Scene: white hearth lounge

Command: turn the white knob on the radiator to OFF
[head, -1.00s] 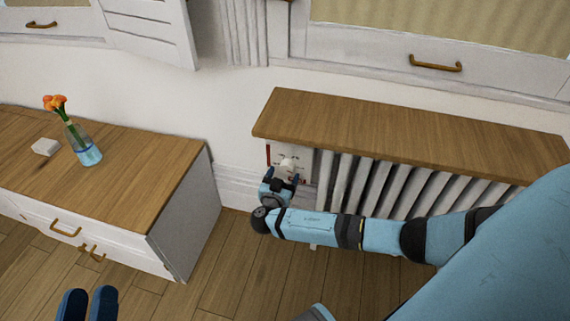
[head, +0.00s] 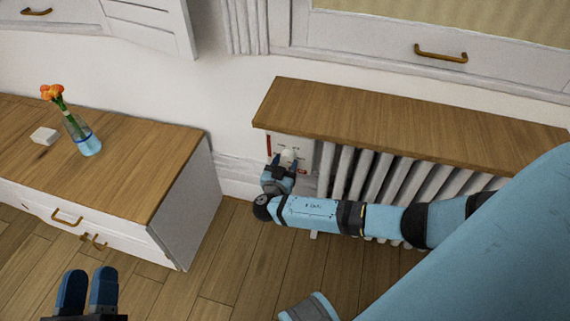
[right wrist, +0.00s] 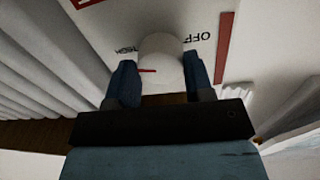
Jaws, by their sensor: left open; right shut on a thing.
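The white knob (head: 288,155) is on the white control plate (head: 302,146) at the left end of the radiator (head: 388,178). My right gripper (head: 285,163) is at the plate, shut on the knob. In the right wrist view the knob (right wrist: 162,68) stands between the two blue fingers, with a red mark on its side pointing to picture left. The plate there (right wrist: 125,28) bears an upside-down OFF label at the knob's upper right and a partly hidden word at its left. My left gripper (head: 88,290) is open and empty at the lower left.
A wooden shelf (head: 400,120) overhangs the radiator and plate. A low wooden-topped cabinet (head: 130,175) stands at the left, carrying a glass vase (head: 82,138) with orange flowers and a small white block (head: 44,136). The floor between cabinet and radiator is clear.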

